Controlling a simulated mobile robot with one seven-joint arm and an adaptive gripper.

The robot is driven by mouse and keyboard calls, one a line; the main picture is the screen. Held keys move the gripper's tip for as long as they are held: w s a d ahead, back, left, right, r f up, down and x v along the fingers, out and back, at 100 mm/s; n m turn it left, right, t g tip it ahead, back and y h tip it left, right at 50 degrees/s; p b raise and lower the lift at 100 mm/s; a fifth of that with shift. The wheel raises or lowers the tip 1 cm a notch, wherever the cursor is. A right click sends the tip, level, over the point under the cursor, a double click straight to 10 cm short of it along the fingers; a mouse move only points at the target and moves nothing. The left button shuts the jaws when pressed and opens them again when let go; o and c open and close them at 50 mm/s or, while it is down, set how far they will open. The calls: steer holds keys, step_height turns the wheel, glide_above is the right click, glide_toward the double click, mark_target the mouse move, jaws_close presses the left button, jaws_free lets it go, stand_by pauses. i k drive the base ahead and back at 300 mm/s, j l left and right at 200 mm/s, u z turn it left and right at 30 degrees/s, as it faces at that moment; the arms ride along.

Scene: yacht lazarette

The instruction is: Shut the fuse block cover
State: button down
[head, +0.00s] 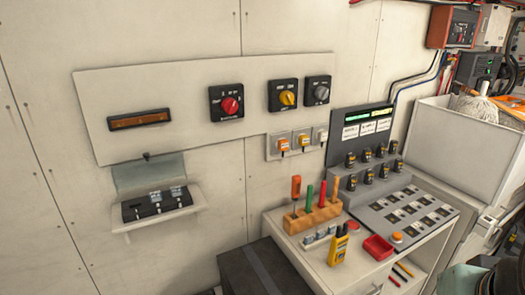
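The fuse block (165,206) is a black unit with several pale labelled fuses, at the left on the wall. Its clear greenish cover (148,173) stands up and open behind the block, leaning against the wall. A small dark catch or knob (146,155) shows at the cover's top edge. The fuses are uncovered. My gripper is not in view.
Above is a pale panel (185,85) with red, yellow and grey rotary switches. To the right, a bench (315,262) carries a wooden tool rack (312,217), a yellow meter (339,245) and a red tray (378,247). A dark box (255,268) stands low in front. The space before the fuse block looks clear.

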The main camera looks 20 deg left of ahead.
mark_target(146, 155)
steer(key=u, duration=1.85)
steer(key=l, duration=0.35)
steer(key=i+l+z, duration=0.1)
steer(key=l, duration=0.25)
steer(key=l+u, duration=0.15)
steer(key=z, duration=0.2)
